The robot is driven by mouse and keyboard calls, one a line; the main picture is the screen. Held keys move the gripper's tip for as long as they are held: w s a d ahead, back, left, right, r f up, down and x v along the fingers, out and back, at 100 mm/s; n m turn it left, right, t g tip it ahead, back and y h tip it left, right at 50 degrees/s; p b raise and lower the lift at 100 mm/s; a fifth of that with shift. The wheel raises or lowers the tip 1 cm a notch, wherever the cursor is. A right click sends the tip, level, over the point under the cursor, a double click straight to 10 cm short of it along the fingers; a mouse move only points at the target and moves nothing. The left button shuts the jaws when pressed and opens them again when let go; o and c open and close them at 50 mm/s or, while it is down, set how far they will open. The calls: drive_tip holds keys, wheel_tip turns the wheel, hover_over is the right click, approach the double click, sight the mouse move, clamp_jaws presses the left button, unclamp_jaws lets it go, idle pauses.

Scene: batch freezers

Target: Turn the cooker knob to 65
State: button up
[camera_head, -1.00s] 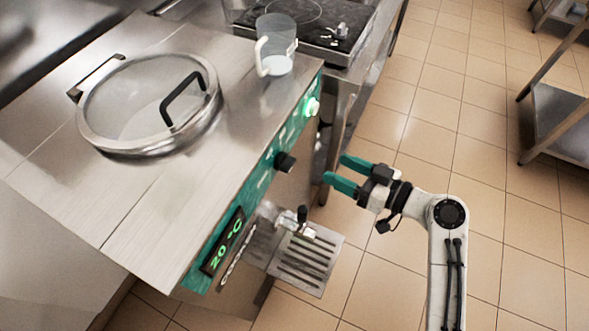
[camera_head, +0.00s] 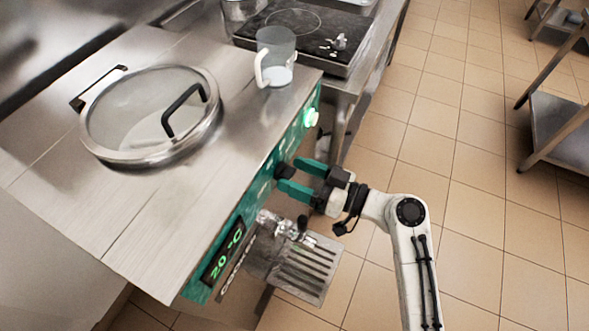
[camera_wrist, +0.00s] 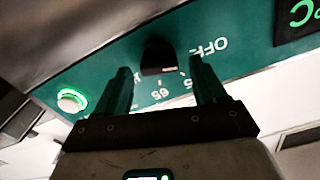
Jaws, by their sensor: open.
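The black cooker knob (camera_head: 285,171) sits on the green front panel of the steel cooker (camera_head: 150,220). In the wrist view the knob (camera_wrist: 158,58) shows upside down, with "OFF" and "65" printed by it on the panel; its exact setting I cannot tell. My gripper (camera_head: 296,176) is open, with its green fingers pointing at the panel and their tips close to the knob. In the wrist view my gripper (camera_wrist: 160,70) has one finger on each side of the knob, with gaps showing between them. The display (camera_head: 224,252) reads 20 °C.
A lit green button (camera_head: 311,117) is farther along the panel. A tap (camera_head: 285,225) and a slotted drip tray (camera_head: 304,268) stick out below the knob. A lidded round opening (camera_head: 150,115) and a clear jug (camera_head: 275,57) are on top.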

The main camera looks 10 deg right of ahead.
drive_tip(key=shift+w+a, duration=0.3)
drive_tip(key=shift+a, duration=0.15)
